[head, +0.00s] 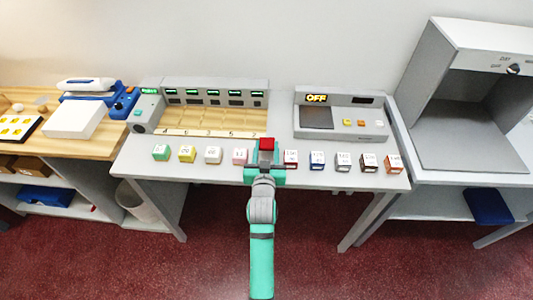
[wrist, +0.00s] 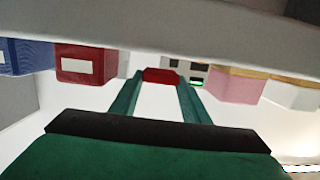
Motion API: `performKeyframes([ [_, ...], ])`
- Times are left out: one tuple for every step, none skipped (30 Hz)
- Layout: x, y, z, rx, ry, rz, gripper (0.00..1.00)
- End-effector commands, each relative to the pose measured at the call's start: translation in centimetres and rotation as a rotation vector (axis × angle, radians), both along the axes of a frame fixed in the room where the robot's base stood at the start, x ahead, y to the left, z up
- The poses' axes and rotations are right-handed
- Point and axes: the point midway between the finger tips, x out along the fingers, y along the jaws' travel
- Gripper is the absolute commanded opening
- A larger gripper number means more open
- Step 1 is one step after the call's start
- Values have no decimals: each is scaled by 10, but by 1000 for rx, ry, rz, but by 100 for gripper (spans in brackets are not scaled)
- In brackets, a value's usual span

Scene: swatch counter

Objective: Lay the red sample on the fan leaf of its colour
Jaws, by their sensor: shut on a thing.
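My gripper (head: 265,160) is over the front of the grey counter, between a pink block and a dark red block. It is shut on a small red sample (head: 267,144). In the wrist view the red sample (wrist: 160,75) sits between the tips of the two green fingers. The dark red block (head: 290,158), with a white label, stands just right of my gripper; it also shows at left in the wrist view (wrist: 85,65). I cannot make out which thing is the fan leaf.
Green (head: 161,152), yellow (head: 187,153), white (head: 213,155) and pink (head: 240,156) blocks stand left; blue (head: 317,160), grey (head: 343,162), brown (head: 368,162) and orange (head: 393,163) right. Behind are a numbered tray unit (head: 205,85) and a device reading OFF (head: 340,112).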

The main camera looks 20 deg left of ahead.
Motion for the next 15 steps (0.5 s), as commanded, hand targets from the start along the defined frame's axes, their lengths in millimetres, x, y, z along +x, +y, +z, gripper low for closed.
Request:
performKeyframes([
  [-1,0,-9,-2,3,1,21],
  [-1,0,-13,-2,4,0,21],
  [-1,0,-19,-2,4,0,21],
  [-1,0,-22,-2,3,0,21],
  [-1,0,-25,-2,3,0,21],
  [-1,0,-27,-2,2,0,21],
  [-1,0,-28,-1,1,0,21],
  [-1,0,-28,-1,1,0,21],
  [-1,0,-28,-1,0,0,21],
  [-1,0,-27,-1,0,0,21],
  [-1,0,-27,-1,0,0,21],
  [-1,0,-27,-1,0,0,21],
  [-1,0,-27,-1,0,0,21],
  [-1,0,-28,-1,1,0,21],
  [-1,0,-29,-1,1,0,21],
])
